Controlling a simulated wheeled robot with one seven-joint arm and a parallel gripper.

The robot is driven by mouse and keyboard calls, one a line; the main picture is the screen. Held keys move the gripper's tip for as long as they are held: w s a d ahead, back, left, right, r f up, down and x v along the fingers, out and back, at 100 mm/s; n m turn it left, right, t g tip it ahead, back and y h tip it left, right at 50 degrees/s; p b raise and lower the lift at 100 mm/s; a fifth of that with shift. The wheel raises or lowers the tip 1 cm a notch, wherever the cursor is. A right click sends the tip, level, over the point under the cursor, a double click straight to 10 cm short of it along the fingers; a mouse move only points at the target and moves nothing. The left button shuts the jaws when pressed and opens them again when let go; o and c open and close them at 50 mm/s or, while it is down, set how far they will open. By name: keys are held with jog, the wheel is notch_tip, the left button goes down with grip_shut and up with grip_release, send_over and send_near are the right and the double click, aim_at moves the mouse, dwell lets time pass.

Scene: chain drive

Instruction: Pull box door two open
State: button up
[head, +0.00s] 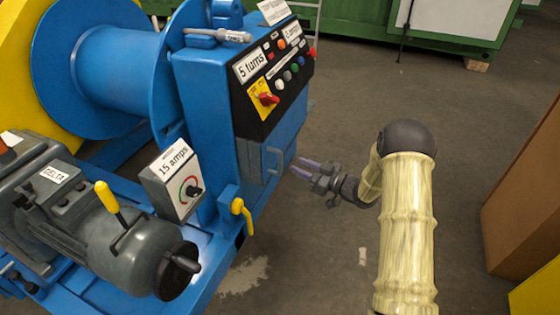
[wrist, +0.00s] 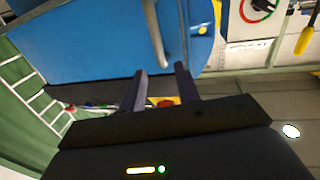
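A blue box door (head: 290,136) is on the front of the blue control cabinet, below its black button panel. It looks closed, and no number shows on it. A grey bar handle (head: 277,158) stands out from the door. In the wrist view the blue door (wrist: 85,48) fills the upper left and the handle (wrist: 157,35) hangs down from the top. My gripper (head: 296,167) is open and empty, just right of the handle, with a small gap. In the wrist view the handle's end lies between and beyond my two fingertips (wrist: 160,70).
The black button panel (head: 290,85) with a red switch is above the door. A yellow lever (head: 242,215) sticks out lower left of it. A brown box (head: 525,195) stands at the far right. The floor (head: 345,85) between is clear.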

aim_at(280, 155)
jog(key=b+x, duration=0.2)
jog(key=x, duration=0.6)
jog(key=shift+w+a+b, duration=0.2)
jog(key=shift+b, duration=0.15)
grip_shut()
